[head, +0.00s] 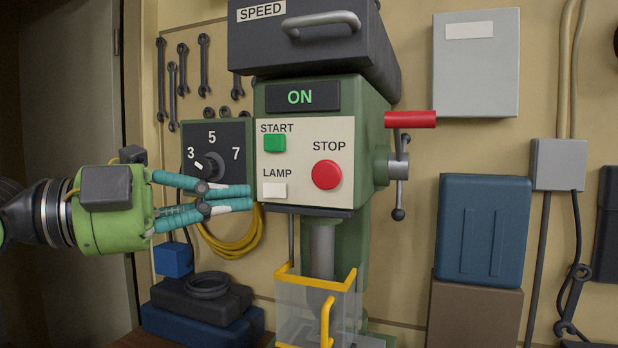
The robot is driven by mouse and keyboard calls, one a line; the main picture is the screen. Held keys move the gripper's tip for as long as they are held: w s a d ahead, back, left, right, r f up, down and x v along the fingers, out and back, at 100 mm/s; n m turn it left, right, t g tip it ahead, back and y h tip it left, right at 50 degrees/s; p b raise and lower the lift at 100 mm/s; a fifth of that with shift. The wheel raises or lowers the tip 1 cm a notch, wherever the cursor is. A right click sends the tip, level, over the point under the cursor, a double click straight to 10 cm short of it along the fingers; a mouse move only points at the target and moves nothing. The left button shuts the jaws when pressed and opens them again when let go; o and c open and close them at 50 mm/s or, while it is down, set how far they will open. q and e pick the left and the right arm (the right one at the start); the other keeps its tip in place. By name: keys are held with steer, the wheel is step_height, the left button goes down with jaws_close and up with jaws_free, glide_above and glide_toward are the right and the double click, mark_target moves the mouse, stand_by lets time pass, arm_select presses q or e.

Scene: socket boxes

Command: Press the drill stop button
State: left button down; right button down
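The drill (365,130) is a green machine with a pale control panel (310,185). Its round red STOP button (326,174) is on the panel's right side. A green START button (274,142) is at upper left, with a white LAMP button (274,190) below it. The display (299,97) reads ON in green. My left gripper (251,197) comes in from the left, its teal fingers drawn together and empty. Its tips appear just left of the LAMP button, well left of the STOP button; I cannot tell whether they touch the panel. My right gripper is not in view.
A speed dial (206,165) is above the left fingers. A red-handled lever (410,119) sticks out at the drill's right. A clear guard with yellow edges (316,300) stands below. A blue container (483,230) rests on a brown box (473,315) at right. Wrenches hang behind.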

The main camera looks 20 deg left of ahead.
mark_target(310, 189)
arm_select(q)
steer(key=w+d+p, duration=0.2)
steer(key=w, duration=0.1)
steer(key=w+d+p, duration=0.2)
steer(key=w, duration=0.1)
steer(key=w+d+p, duration=0.1)
steer(key=w+p, duration=0.2)
steer(key=shift+w+d+r, duration=0.1)
steer(key=shift+w+d, duration=0.1)
steer(key=shift+d, duration=0.2)
